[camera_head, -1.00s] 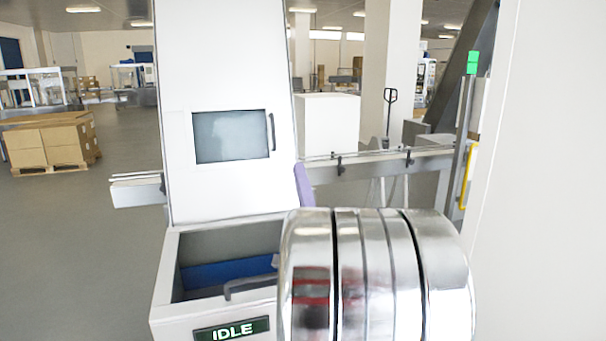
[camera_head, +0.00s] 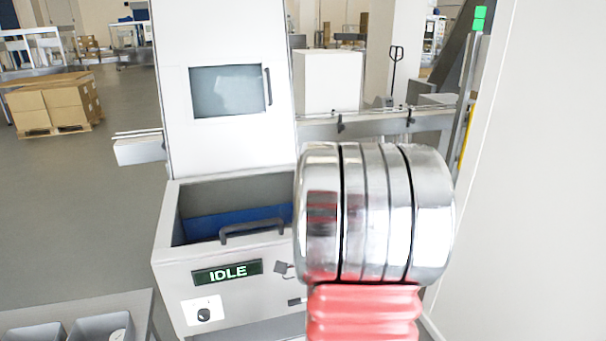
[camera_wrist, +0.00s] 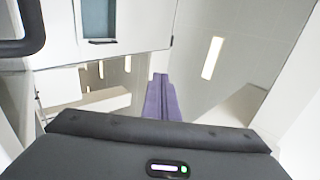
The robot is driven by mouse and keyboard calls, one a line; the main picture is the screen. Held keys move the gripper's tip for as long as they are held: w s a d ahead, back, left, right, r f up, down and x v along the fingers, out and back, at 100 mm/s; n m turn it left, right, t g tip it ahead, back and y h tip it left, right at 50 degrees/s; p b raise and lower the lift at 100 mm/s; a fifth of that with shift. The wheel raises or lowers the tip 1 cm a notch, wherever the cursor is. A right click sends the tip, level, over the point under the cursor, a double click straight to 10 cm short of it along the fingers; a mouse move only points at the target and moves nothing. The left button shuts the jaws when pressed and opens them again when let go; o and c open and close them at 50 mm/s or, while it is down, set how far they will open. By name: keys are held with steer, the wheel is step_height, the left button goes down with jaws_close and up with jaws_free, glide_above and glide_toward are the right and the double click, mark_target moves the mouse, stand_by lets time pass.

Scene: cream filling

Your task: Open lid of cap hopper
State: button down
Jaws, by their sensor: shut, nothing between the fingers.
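The cap hopper is a white machine (camera_head: 172,262) with a lit "IDLE" display (camera_head: 228,272). Its top shows a grey recess with a blue inside (camera_head: 215,226); I cannot tell whether a clear lid covers it. A dark bar handle (camera_head: 252,229) stands at the front edge of this top. The handle looms large at the upper left in the wrist view (camera_wrist: 38,25). My gripper's purple fingers (camera_wrist: 161,97) are shut and empty, apart from the handle in the wrist view. In the head view my shiny arm hides the fingers and the hopper's right side.
A tall white panel with a window (camera_head: 228,91) rises behind the hopper. A conveyor rail (camera_head: 375,122) runs behind to the right. A pale wall (camera_head: 530,170) stands close on the right. Grey bins (camera_head: 100,328) sit at lower left.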

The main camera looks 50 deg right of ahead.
steer(key=c, duration=2.5)
jaws_free()
steer(key=shift+o, duration=1.6)
steer(key=shift+w+a, duration=0.25)
steer(key=shift+a, duration=0.05)
steer(key=o, duration=0.4)
steer(key=w+r, duration=0.1)
steer(key=w+a+r+n+t+y, duration=0.1)
steer(key=a+r+t+y, duration=0.1)
steer(key=r, duration=0.1)
steer(key=shift+w+a+n, duration=0.15)
steer(key=shift+w+n, duration=0.25)
steer(key=shift+c, duration=0.2)
steer(key=w+d+r+m+g+y, duration=0.1)
steer(key=w+d+r+g, duration=0.15)
steer(key=w, duration=0.45)
steer(key=w+d+r+g+y, duration=0.1)
steer(key=w+d+r+g, duration=0.2)
steer(key=w, duration=0.4)
steer(key=w+d+r+m+g+y, duration=0.1)
steer(key=w+r+g, duration=0.1)
steer(key=w+g, duration=0.4)
steer(key=s+a+f+g+y, duration=0.3)
steer(key=s+a+g+y, duration=0.1)
steer(key=s, duration=0.4)
steer(key=s+a+f+g+y, duration=0.4)
steer(key=s+a+g, duration=0.3)
steer(key=s+a, duration=0.2)
steer(key=shift+a, duration=0.15)
